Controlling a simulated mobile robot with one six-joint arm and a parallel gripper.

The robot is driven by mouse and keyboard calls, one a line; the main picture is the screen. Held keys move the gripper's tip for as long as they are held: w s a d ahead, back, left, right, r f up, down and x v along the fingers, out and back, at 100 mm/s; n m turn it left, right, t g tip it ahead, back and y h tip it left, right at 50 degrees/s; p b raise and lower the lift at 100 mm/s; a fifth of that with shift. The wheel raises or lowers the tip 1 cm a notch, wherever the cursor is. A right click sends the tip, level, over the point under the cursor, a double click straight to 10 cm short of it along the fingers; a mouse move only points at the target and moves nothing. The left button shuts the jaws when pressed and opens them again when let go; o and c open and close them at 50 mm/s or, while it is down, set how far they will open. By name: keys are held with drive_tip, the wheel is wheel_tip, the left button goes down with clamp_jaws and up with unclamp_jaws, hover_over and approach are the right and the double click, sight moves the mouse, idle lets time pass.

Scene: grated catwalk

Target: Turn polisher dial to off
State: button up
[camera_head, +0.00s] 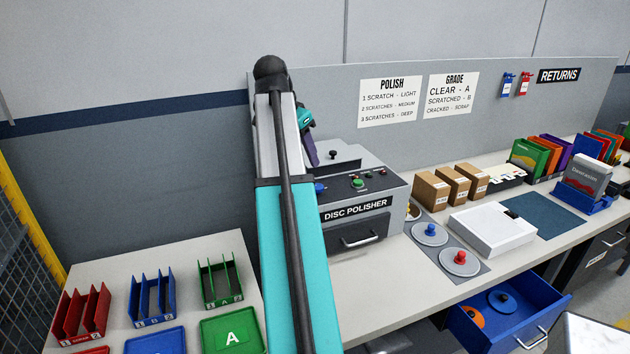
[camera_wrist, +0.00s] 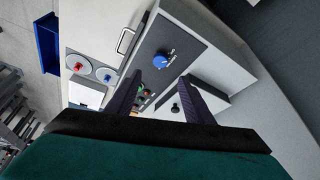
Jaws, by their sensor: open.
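The disc polisher (camera_head: 385,188) is a grey box on the bench with a black control panel. In the head view its blue dial (camera_head: 320,188) shows just right of my arm, which hides part of the machine. In the wrist view the blue dial (camera_wrist: 163,58), with a light pointer mark, sits on the panel beyond the fingertips. My gripper (camera_wrist: 160,84) is open and empty, its two dark fingers apart, with the dial a little beyond the gap and apparently untouched. I cannot read the dial's setting. A green button (camera_head: 358,183) and a small red one are on the panel.
A black-knobbed lid (camera_head: 333,155) tops the polisher. An open blue drawer (camera_head: 508,318) juts out below. Coloured racks (camera_head: 152,298) stand at left.

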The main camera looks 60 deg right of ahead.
sight(318, 187)
drive_tip(key=shift+p+x, duration=1.3)
drive_tip(key=shift+x, duration=4.6)
drive_tip(key=shift+r, duration=0.1)
drive_tip(key=c, duration=1)
drive_tip(key=shift+s, duration=0.1)
drive_tip(key=shift+c, duration=0.2)
drive_tip(key=shift+s+n+t, duration=0.2)
drive_tip(key=shift+n+t, duration=0.3)
drive_tip(key=shift+n, duration=1)
drive_tip(key=o, duration=1)
drive_tip(key=shift+o, duration=0.2)
